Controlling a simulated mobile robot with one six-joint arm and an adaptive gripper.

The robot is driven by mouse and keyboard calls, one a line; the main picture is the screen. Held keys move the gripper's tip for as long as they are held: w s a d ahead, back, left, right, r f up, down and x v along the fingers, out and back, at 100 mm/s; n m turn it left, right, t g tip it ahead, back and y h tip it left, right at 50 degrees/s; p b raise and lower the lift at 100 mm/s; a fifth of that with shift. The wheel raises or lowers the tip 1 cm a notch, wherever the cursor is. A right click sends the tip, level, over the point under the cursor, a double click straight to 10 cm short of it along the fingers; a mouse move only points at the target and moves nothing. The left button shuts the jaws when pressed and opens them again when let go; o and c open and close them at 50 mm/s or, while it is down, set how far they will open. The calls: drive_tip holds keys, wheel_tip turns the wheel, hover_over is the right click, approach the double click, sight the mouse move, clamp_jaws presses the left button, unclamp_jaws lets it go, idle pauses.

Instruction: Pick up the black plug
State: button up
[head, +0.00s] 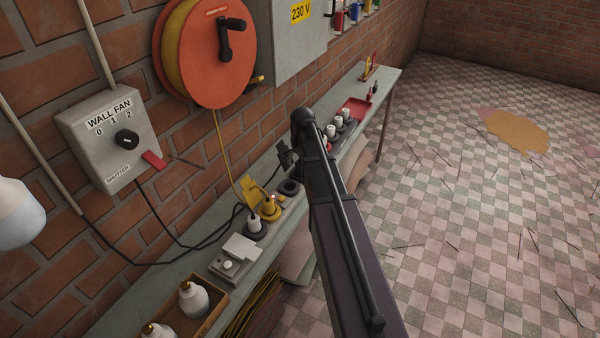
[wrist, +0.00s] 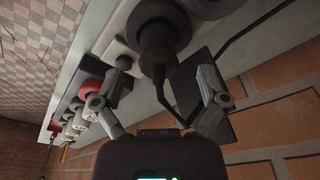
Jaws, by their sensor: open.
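The black plug (wrist: 158,45) stands in a dark round socket on a pale strip in the wrist view, its cable running down from it. My gripper (wrist: 165,70) is open, with one finger on each side of the plug. The fingers look apart from the plug, but I cannot tell the exact gaps. I cannot make out the black plug there; my gripper and arm cover that part.
A yellow plug (head: 269,208) and a white plug (head: 254,223) stand nearby on the narrow bench (head: 392,80). An orange cable reel (head: 205,50) and a wall fan switch box (head: 110,138) hang on the brick wall. Black cables trail along the bench. The tiled floor lies right.

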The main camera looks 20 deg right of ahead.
sight(300, 162)
drive_tip(key=shift+w+d+f+b, duration=0.1)
drive_tip(key=shift+w+f+b, duration=0.1)
drive_tip(key=shift+f+b, duration=1.35)
drive_tip(key=shift+f, duration=0.1)
drive_tip(key=c, duration=1.2)
drive_tip(key=shift+p, duration=0.35)
wheel_tip(300, 162, up, 4)
drive_tip(key=p, duration=0.3)
drive_tip(key=shift+p, duration=0.35)
drive_tip(key=s+a, duration=0.1)
drive_tip(key=s, duration=0.4)
drive_tip(key=s+a, duration=0.1)
drive_tip(key=s, duration=0.4)
drive_tip(key=s+a+r+p, duration=0.1)
drive_tip(key=s, duration=0.4)
drive_tip(key=shift+s+a, duration=0.3)
drive_tip(key=shift+s, duration=0.05)
drive_tip(key=shift+d, duration=0.1)
